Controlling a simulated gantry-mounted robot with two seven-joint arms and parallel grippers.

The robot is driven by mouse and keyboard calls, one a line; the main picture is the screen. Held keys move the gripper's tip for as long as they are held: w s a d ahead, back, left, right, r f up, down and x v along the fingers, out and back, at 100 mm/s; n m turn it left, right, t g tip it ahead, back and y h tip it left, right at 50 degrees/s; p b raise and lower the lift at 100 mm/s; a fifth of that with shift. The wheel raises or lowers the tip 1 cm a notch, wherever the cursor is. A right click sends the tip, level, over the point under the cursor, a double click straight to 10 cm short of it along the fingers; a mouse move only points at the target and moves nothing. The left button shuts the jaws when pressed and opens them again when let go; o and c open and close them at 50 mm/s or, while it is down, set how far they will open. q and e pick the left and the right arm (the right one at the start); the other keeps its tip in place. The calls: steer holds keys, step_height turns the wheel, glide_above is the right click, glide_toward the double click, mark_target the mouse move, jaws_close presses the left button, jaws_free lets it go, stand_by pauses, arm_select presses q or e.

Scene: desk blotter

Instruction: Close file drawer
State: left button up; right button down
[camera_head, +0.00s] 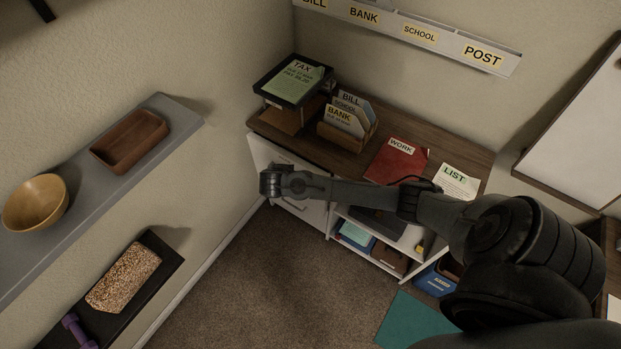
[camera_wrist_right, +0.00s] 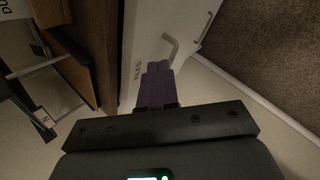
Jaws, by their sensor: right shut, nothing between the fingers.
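The white file drawer unit (camera_head: 313,213) stands under the left end of the wooden desk. My right arm crosses in front of it from the right and hides part of its front. The right wrist view shows the white drawer front (camera_wrist_right: 146,38) with a FILES label and a grey bar handle (camera_wrist_right: 171,49). How far the drawer stands out is unclear. My left gripper is not in view.
On the desk (camera_head: 345,160) are a tray with a TAX paper (camera_head: 297,83), a letter sorter (camera_head: 345,137), a red WORK folder (camera_head: 397,160) and a LIST sheet (camera_head: 456,182). Open shelves sit right of the drawers. A wall shelf (camera_head: 165,104) is at left.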

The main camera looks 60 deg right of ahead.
steer(key=s+a+f+n+g+h+p, duration=0.4)
steer(key=s+n, duration=0.4)
steer(key=n, duration=0.4)
steer(key=w+d+f+t, duration=0.1)
steer(key=w+d, duration=0.1)
steer(key=d, duration=0.8)
steer(key=shift+w+t+h+p, duration=0.3)
steer(key=shift+t+h+p, duration=0.1)
steer(key=shift+d, duration=0.1)
